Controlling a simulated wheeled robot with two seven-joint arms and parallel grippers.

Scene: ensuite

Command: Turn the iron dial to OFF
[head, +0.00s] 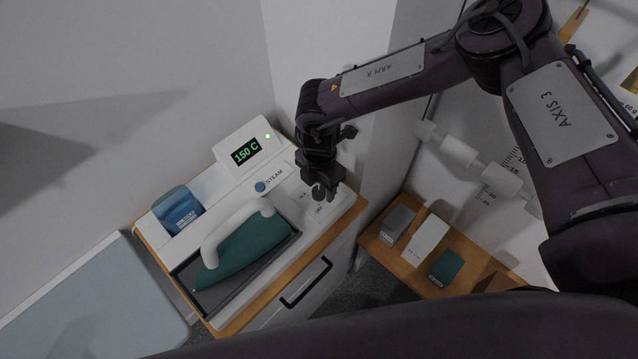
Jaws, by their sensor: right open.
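The iron station (285,205) is a white unit on a wooden-topped cabinet, with a display reading 150 C (245,151). A teal iron (243,252) with a white handle rests in its dark tray. Small labels, one seemingly OFF (318,210), mark the panel at the station's right end. My right gripper (321,190) points down over these labels with its jaws open. The dial is largely hidden by the gripper, and I cannot tell its setting or whether the fingers touch it. My left gripper is out of view.
A blue knob (260,187) sits beside the STEAM label. A blue container (178,210) stands at the station's left. A wall corner rises close behind my right gripper. Several small boxes stand on a wooden shelf (405,270) at right. A pale blue board (95,305) lies at lower left.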

